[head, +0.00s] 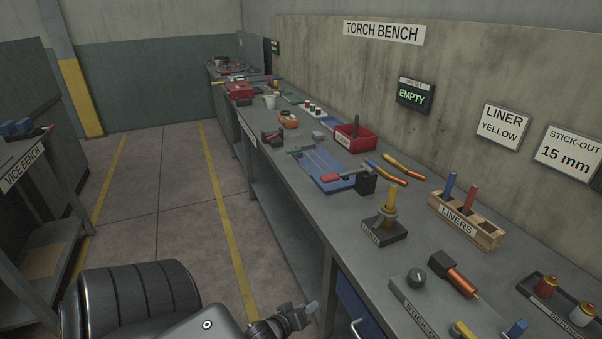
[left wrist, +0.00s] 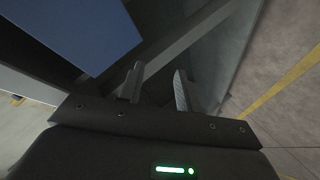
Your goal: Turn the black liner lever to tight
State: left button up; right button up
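No lever plainly marked as the black liner lever can be made out. A black stand (head: 385,232) on the torch bench holds a metal collar with a yellow upright piece; its front label is too small to read. My left gripper (head: 308,311) is low, in front of the bench edge and apart from these things. In the left wrist view its fingers (left wrist: 158,88) are apart with nothing between them. My right gripper is not in view.
The liners rack (head: 477,227) holds a blue and a red piece. A stick-out box (head: 405,297) with a black knob and a copper-tipped torch (head: 456,276) are nearer. A wall sign (head: 503,126) reads "LINER YELLOW"; a display (head: 413,97) reads "EMPTY". The aisle floor is clear.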

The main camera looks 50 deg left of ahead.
pick_arm(q)
jog(key=shift+s+f, duration=0.2)
jog(key=shift+f, duration=0.3)
jog(key=shift+s+f, duration=0.15)
jog(key=shift+f, duration=0.3)
